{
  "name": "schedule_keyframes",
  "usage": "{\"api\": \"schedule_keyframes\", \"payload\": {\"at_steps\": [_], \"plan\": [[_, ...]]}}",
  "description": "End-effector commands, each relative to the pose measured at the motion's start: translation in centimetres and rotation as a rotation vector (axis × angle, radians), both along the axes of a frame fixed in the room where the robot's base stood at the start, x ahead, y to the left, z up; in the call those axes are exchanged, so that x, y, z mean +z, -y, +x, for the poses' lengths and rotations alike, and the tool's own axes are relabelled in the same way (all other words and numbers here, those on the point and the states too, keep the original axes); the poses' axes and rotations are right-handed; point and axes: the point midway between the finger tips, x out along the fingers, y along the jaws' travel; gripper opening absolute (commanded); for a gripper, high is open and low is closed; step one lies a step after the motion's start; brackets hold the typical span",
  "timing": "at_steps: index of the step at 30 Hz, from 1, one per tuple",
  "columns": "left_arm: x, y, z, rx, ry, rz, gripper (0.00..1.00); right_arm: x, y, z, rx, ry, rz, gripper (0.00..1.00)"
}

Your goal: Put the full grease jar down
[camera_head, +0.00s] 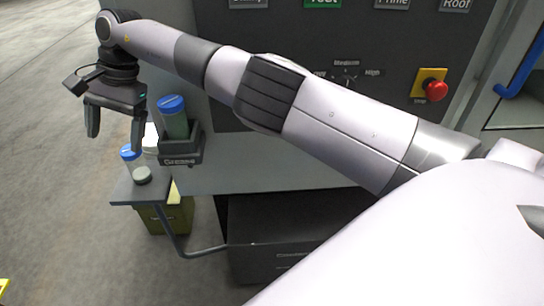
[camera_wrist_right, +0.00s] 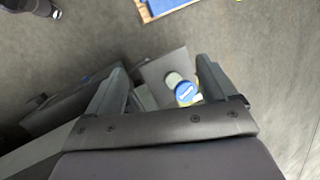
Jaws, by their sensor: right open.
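My right gripper (camera_head: 115,140) is open and empty, fingers pointing down, above and left of the jars in the head view. A jar with a blue lid and green contents (camera_head: 175,122) stands in a dark holder marked Grease (camera_head: 182,158). A second blue-lidded clear jar (camera_head: 130,160), with pale stuff only at its bottom, stands on a small grey shelf (camera_head: 122,193). In the right wrist view a blue-lidded jar (camera_wrist_right: 185,93) shows between the open fingers (camera_wrist_right: 160,65), farther down. My left gripper is not in view.
A white object (camera_head: 151,140) is partly hidden beside the holder. A yellow-green bin (camera_head: 175,215) stands under the shelf. A dark panel with a red stop button (camera_head: 437,91) rises behind my arm. Open floor (camera_head: 50,120) lies to the left.

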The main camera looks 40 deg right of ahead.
Motion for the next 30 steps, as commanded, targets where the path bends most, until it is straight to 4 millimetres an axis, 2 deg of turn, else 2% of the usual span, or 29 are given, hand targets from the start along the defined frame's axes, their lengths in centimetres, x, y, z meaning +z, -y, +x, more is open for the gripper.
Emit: {"api": "schedule_keyframes", "payload": {"at_steps": [1, 3, 6, 10, 14, 17, 20, 25, 29, 30], "plan": [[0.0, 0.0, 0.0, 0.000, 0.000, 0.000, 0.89, -2.4, -2.4, -0.9, -0.033, -0.049, 0.110, 0.86], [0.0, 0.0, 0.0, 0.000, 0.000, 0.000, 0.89, -4.5, -5.5, -2.2, -0.101, -0.122, 0.269, 0.86], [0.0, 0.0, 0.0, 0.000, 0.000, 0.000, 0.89, -6.4, -9.3, -4.1, -0.219, -0.253, 0.489, 0.86], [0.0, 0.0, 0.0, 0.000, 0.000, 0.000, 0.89, -7.7, -12.5, -6.3, -0.409, -0.471, 0.762, 0.86], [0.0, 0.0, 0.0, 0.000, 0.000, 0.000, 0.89, -8.1, -13.7, -7.8, -0.629, -0.727, 1.010, 0.86], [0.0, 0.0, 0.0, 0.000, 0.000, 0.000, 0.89, -8.5, -13.3, -8.6, -0.812, -0.948, 1.182, 0.86], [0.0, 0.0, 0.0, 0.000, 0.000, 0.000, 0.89, -9.2, -11.8, -9.0, -1.004, -1.185, 1.338, 0.86], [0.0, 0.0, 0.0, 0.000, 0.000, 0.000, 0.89, -11.9, -7.3, -9.8, -1.339, -1.615, 1.565, 0.86], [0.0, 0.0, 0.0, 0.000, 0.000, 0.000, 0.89, -15.1, -2.9, -11.2, -1.594, -1.960, 1.708, 0.86], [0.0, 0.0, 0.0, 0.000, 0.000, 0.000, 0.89, -16.3, -1.4, -11.8, 1.627, 2.017, -1.702, 0.86]]}}
